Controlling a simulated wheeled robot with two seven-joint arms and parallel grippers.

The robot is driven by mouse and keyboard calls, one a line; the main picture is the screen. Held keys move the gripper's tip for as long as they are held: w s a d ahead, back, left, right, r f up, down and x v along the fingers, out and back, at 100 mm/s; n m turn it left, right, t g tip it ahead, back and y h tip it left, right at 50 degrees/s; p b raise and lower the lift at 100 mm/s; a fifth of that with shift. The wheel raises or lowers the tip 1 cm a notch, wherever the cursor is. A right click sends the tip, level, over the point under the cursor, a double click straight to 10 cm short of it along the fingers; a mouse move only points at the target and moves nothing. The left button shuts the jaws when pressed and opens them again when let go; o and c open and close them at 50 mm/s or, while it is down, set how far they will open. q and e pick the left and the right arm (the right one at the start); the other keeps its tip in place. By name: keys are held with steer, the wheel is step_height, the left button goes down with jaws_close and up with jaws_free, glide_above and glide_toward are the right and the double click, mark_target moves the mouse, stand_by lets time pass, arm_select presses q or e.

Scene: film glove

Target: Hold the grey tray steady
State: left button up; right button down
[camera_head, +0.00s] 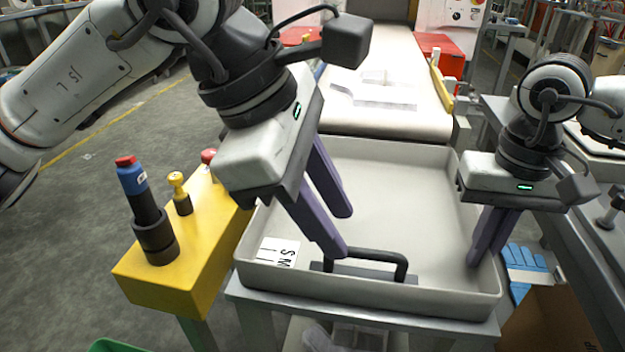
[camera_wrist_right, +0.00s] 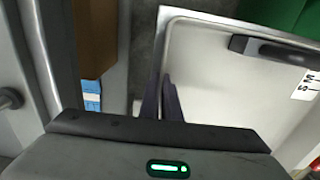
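The grey tray (camera_head: 400,185) lies flat on a stand at the end of the conveyor. It has a black handle (camera_head: 402,266) at its near side and a white label (camera_head: 278,252) at its near left corner. My left gripper (camera_head: 343,232) is open and empty over the tray, close behind and above the handle. My right gripper (camera_head: 484,255) is at the tray's right wall, one finger on each side of it, closed on the rim. In the right wrist view the tray (camera_wrist_right: 225,85) shows its rim running between the purple fingers (camera_wrist_right: 161,100).
A yellow box (camera_head: 170,270) with a blue-and-black post and knobs stands left of the tray. The conveyor (camera_head: 385,60) carries clear film behind it. Blue gloves (camera_head: 525,268) and a cardboard box (camera_head: 550,320) are at the right.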

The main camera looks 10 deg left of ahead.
mark_target(351, 248)
arm_select(q)
steer(key=shift+x, duration=2.2)
jaws_close()
